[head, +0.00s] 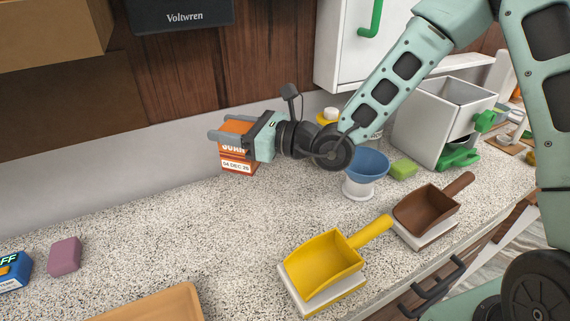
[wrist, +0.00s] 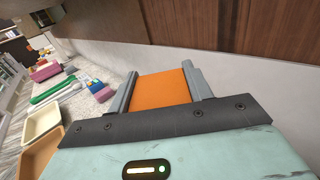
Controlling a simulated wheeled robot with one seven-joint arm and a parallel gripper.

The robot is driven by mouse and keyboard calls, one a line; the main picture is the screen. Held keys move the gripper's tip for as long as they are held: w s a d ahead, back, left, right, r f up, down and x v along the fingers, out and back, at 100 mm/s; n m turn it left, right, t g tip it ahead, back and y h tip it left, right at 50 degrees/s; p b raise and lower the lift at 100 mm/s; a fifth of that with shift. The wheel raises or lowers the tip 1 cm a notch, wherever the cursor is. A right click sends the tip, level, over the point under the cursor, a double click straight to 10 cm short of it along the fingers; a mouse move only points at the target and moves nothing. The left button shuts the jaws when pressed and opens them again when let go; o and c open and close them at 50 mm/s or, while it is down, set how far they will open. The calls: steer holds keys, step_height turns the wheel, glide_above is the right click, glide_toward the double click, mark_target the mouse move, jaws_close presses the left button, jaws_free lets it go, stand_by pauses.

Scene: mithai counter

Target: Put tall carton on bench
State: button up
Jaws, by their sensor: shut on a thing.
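The tall carton (head: 237,163) is orange with a white label band and dark print. My gripper (head: 232,138) is shut on it near its top, at the back of the speckled bench (head: 190,225). In the wrist view the carton's orange face (wrist: 160,92) sits between the two grey fingers of my gripper (wrist: 163,88). The carton looks upright in the head view. I cannot tell whether its bottom touches the bench or hangs just above it.
A blue bowl (head: 367,164) on a white base, a yellow scoop (head: 325,262) and a brown scoop (head: 425,208) stand right of the carton. A mauve block (head: 65,256), a blue box (head: 14,271) and a tan tray (head: 160,305) are at left. The bench middle is clear.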

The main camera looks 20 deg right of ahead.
mark_target(236, 168)
step_height(236, 168, down, 10)
steer(key=shift+r, duration=0.1)
stand_by(0.4)
steer(key=shift+f, duration=0.2)
steer(key=o, duration=1.1)
steer(key=shift+o, duration=0.2)
